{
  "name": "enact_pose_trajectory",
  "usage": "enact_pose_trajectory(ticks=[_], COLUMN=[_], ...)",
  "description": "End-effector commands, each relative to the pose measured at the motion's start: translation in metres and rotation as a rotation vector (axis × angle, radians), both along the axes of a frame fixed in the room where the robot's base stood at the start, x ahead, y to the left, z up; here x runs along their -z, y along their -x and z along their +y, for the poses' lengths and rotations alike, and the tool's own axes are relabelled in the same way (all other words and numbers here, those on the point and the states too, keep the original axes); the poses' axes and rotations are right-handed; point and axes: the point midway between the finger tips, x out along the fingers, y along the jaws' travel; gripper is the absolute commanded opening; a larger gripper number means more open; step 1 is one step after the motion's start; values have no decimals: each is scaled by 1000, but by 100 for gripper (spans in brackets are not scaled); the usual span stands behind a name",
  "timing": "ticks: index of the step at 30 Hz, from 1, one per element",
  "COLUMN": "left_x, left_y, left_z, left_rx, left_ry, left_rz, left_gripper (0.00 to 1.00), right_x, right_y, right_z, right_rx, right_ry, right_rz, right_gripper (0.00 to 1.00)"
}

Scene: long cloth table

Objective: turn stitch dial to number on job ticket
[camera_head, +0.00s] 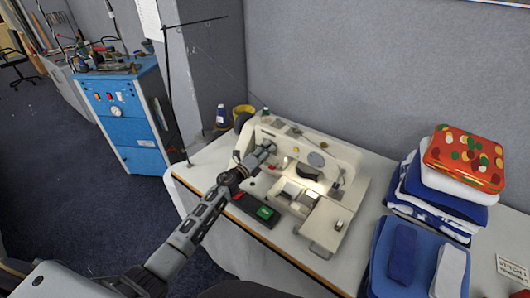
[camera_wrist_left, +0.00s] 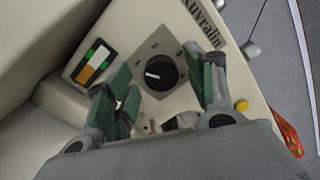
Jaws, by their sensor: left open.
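The cream sewing machine (camera_head: 325,157) stands on the table, and my left gripper (camera_head: 268,149) is at its left end.
A black box with red and green buttons (camera_head: 265,213) lies before the machine. Folded blue and white cloths (camera_head: 408,263) and a stack topped by a red patterned cloth (camera_head: 465,158) are right. In the wrist view, a yellow button (camera_wrist_left: 242,105) is near the right finger.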

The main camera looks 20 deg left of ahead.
Motion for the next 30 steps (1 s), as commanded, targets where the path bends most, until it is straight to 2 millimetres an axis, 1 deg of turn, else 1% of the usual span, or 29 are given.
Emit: enact_pose_trajectory(ticks=[3,8,14,30], left_x=[0,0,0,2], left_y=[0,1,9,52], left_z=[0,0,3,19], left_rx=[0,0,0,0], left_ry=[0,-1,-1,0], left_rz=[-1,0,-1,1], left_gripper=[55,55,55,55], right_x=[0,0,0,0], right_y=[0,1,1,1], right_z=[3,2,2,1], right_rx=[0,-1,-1,-1], right_ry=[-3,-3,-2,-1], right_rz=[1,1,1,1], right_gripper=[0,0,0,0])
